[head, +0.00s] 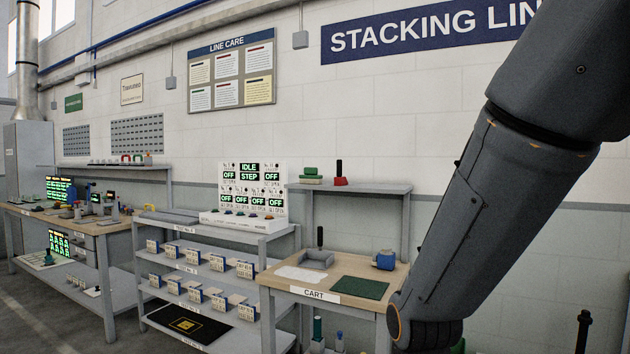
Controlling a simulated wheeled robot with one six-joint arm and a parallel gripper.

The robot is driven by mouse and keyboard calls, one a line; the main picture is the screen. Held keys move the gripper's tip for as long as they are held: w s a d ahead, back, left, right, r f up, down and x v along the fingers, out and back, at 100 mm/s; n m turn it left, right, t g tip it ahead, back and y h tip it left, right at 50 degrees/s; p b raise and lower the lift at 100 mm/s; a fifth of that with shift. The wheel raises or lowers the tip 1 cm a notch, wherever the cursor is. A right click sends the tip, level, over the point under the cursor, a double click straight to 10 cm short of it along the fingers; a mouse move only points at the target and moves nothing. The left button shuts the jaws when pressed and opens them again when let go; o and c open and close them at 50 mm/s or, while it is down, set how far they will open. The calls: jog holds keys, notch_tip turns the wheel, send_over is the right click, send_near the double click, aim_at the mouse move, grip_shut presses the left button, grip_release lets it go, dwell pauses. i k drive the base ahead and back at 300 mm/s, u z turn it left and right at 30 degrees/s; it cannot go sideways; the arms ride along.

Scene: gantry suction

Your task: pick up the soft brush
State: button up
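I cannot tell for sure which thing is the soft brush. One candidate is a red block with an upright black handle (340,181) on the raised shelf behind the cart. Another is a dark upright handle (320,237) standing in or behind a small grey tray (314,261) on the cart top; its lower end is hidden. My arm crosses the right side of the picture and covers the cart's right end. My gripper is out of view, so its fingers cannot be seen.
The wooden cart top (285,283) also bears a green mat (360,288), a white sheet (300,273) and a blue round object (384,261). Green blocks (311,175) sit on the raised shelf (377,188). Left stand a rack with a switch panel (252,188) and several small boxes, and a workbench.

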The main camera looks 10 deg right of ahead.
aim_at(310, 176)
jog(key=u, duration=0.55)
jog(key=i, duration=0.55)
jog(key=u, duration=0.55)
jog(key=i, duration=2.15)
jog(key=z, duration=1.55)
jog(key=i, duration=0.65)
jog(key=z, duration=0.7)
